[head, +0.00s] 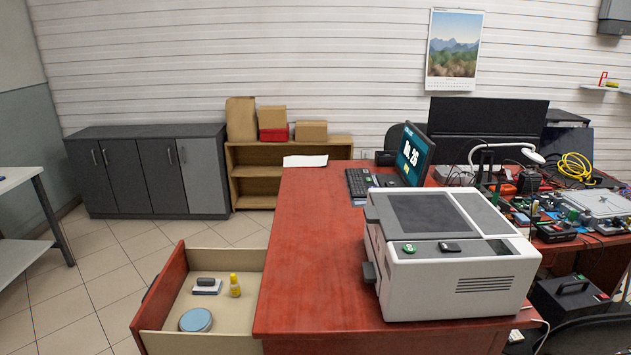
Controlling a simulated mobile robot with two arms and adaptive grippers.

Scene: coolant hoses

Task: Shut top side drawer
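The side drawer (217,258) of the red-brown desk (305,225) stands pulled out to the left, near the picture's lower middle. Its front panel (160,292) faces left, with a dark handle partly showing on its outer side. Inside lie a round blue-lidded tin (196,320), a small yellow bottle (235,286) and a small dark-and-white item (207,286). Any drawer below it is hidden. Neither of my grippers shows in the head view.
A white and grey machine (445,255) sits on the desk, right of the drawer. Open tiled floor (95,270) lies left of the drawer. A grey cabinet (148,172) and a wooden shelf (250,180) stand behind. A light table (25,215) is at the left edge.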

